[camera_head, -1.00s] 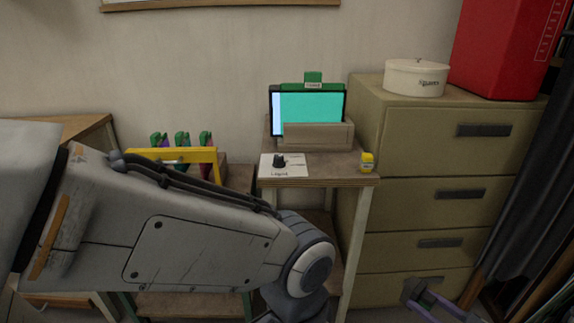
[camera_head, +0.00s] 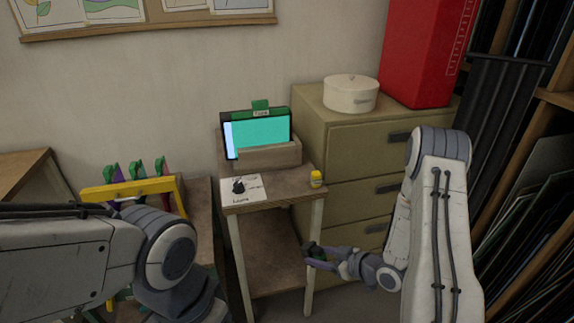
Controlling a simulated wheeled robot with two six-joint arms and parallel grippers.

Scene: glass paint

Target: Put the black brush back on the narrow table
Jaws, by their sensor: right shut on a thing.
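The narrow table (camera_head: 277,200) stands in the middle against the wall, with a wooden top and pale legs. My right gripper (camera_head: 310,254) is low, just right of the table's front leg and below its top. It is shut on a small dark, greenish thing (camera_head: 316,249). Most of that thing is hidden by the fingers, so I cannot tell for sure whether it is the black brush. My left arm crosses the lower left; its gripper does not show.
A drawer cabinet (camera_head: 350,145) stands right, and a yellow-handled rack (camera_head: 125,190) left.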

